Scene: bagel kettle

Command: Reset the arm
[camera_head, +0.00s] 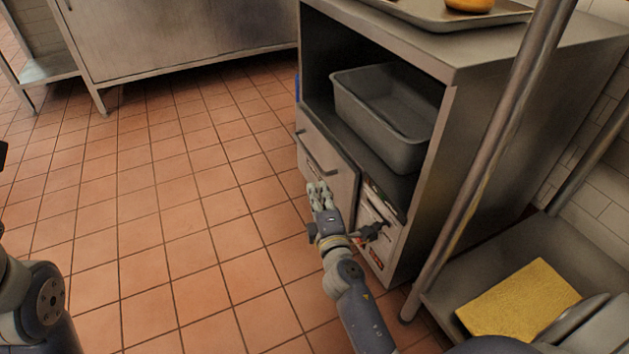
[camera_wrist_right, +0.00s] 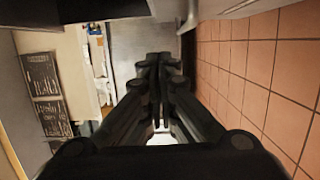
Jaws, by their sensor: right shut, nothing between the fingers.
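My right arm comes in from the bottom of the head view, and its right gripper (camera_head: 318,190) is shut and empty in front of the steel cabinet's drawer (camera_head: 326,172). I cannot tell whether the fingers touch the drawer front. In the right wrist view the dark fingers of the right gripper (camera_wrist_right: 157,62) are together, with nothing held between them.
The steel cabinet (camera_head: 520,100) holds a grey bin (camera_head: 385,135) on its shelf and a tray (camera_head: 425,12) with a bagel (camera_head: 469,4) on top. A rack with a yellow cloth (camera_head: 520,300) stands at the lower right. The tiled floor (camera_head: 180,200) left of the cabinet is clear.

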